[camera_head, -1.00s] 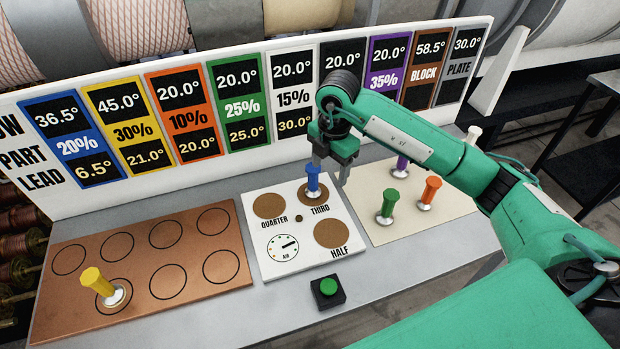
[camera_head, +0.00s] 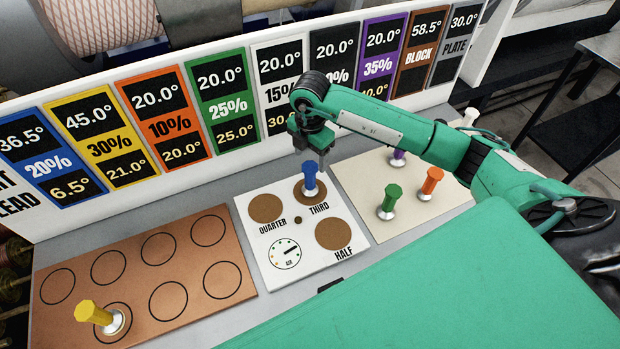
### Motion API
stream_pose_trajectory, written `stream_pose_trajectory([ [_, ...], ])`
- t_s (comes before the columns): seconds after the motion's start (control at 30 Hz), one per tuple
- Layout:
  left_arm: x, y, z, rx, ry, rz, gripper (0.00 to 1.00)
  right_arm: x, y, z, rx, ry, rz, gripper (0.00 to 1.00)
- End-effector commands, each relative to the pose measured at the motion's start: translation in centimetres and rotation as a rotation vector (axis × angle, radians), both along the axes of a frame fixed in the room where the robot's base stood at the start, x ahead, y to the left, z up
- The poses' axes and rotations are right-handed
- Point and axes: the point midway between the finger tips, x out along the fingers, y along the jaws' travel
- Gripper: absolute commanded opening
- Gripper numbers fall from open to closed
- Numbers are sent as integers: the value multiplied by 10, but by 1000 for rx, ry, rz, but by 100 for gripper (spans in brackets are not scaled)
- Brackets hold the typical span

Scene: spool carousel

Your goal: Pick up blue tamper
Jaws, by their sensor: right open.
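The blue tamper (camera_head: 309,178) stands upright on the brown THIRD disc (camera_head: 322,194) of the white plate. My right gripper (camera_head: 314,153) is open, just above and behind the blue tamper in the picture. Its jaws point down, and the tamper's top overlaps their lower part. I cannot tell whether the jaws are around the handle or behind it; no contact shows. My left gripper is not in view.
Green (camera_head: 390,200) and orange (camera_head: 431,182) tampers stand on the cream mat at right, with a purple one (camera_head: 398,157) partly behind my arm. The sign board (camera_head: 225,170) rises close behind.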

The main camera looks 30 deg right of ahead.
Motion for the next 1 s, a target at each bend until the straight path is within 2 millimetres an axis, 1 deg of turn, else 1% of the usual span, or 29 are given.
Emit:
stream_pose_trajectory([
  [0.03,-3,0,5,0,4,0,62,0,0,-5,-1,2,-1,66],
  [0.17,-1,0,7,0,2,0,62,0,0,-16,0,0,1,66],
  [0.27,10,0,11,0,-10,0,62,0,0,-20,-1,0,1,66],
  [0.33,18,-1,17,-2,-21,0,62,0,0,-24,0,1,0,66],
  [0.43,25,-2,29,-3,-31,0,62,-1,0,-34,0,2,-1,66],
  [0.6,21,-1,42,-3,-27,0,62,-1,0,-56,-1,2,-1,66],
  [0.7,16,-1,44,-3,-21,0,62,-1,0,-66,1,0,0,66],
  [0.8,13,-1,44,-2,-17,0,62,-1,0,-70,0,-1,1,66],
  [0.97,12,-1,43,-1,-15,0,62,0,0,-71,1,-2,1,66],
  [1.0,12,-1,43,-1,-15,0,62,0,0,-71,1,-2,1,62],
])
